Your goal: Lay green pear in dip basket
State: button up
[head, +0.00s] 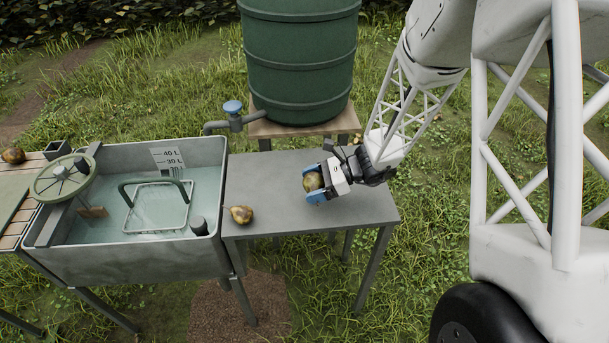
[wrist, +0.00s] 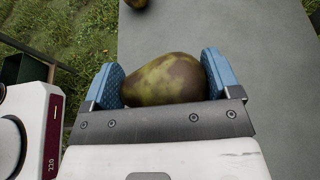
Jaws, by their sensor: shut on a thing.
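My gripper (head: 315,184) is shut on a green pear with brown patches (head: 312,181), over the grey table. In the wrist view the pear (wrist: 165,80) lies sideways between the two blue finger pads of my gripper (wrist: 165,78). In the head view I cannot tell whether the pear touches the table. The dip basket (head: 158,207) is a wire frame with a dark green handle. It sits in the water of the grey sink to the left of the table, and its lower part is under the water.
A second, yellow-brown pear (head: 241,215) lies on the grey table (head: 275,168) near the sink (head: 135,263). A handwheel (head: 66,178) stands at the sink's left end. A tap (head: 232,108) from the green barrel (head: 300,60) is behind. Another pear (head: 13,155) lies far left.

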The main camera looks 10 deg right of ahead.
jog(key=w, duration=0.2)
jog(key=w+a, duration=0.1)
jog(key=w, duration=0.5)
jog(key=shift+a+f, duration=0.2)
jog(key=shift+f, duration=0.15)
jog(key=shift+s+f, duration=0.1)
jog(key=shift+f, duration=1.65)
jog(key=shift+f, duration=0.15)
jog(key=o, duration=0.8)
jog(key=shift+o, duration=0.2)
jog(key=shift+v, duration=6.1)
